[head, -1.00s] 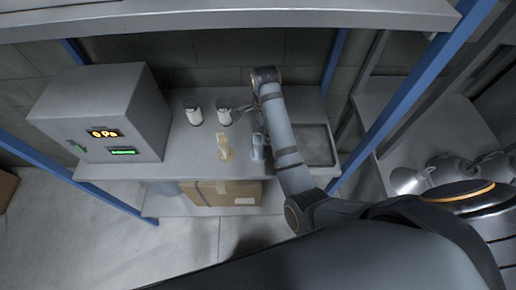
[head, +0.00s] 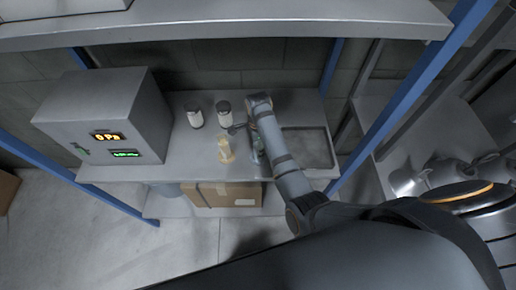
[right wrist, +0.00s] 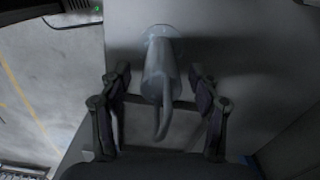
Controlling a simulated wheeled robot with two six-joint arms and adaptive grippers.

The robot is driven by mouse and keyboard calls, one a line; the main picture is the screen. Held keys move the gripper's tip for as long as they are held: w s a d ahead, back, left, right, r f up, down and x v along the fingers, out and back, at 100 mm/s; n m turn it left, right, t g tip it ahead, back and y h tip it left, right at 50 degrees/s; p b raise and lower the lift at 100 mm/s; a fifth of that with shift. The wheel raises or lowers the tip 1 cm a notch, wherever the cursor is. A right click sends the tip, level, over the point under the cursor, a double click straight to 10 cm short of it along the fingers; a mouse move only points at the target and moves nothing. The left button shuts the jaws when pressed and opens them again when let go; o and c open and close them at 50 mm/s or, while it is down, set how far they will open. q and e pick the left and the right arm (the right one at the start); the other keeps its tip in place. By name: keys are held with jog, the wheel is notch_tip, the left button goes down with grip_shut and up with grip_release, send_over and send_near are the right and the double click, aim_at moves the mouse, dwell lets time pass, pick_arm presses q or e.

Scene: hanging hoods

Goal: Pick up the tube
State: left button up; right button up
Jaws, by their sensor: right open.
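The tube (right wrist: 158,75) is a grey, glassy cylinder with a round flange at its far end and a bent, hook-like part at its near end. In the head view the tube (head: 258,153) is partly hidden behind my right arm, on the shelf near its front edge. My right gripper (right wrist: 160,78) is open, with one finger on each side of the tube. Gaps show between the fingers and the tube, so it is not gripped. My left gripper is not in view.
A yellowish bottle-like item (head: 226,150) stands left of the tube. Two white jars with dark lids (head: 195,117) (head: 224,112) stand behind it. A grey box with lit displays (head: 110,120) is at left, a shallow tray (head: 305,148) at right. An upper shelf (head: 230,28) hangs above.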

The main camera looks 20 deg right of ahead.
jog(key=shift+f, duration=0.75)
grip_shut()
jog(key=shift+w+r, duration=0.1)
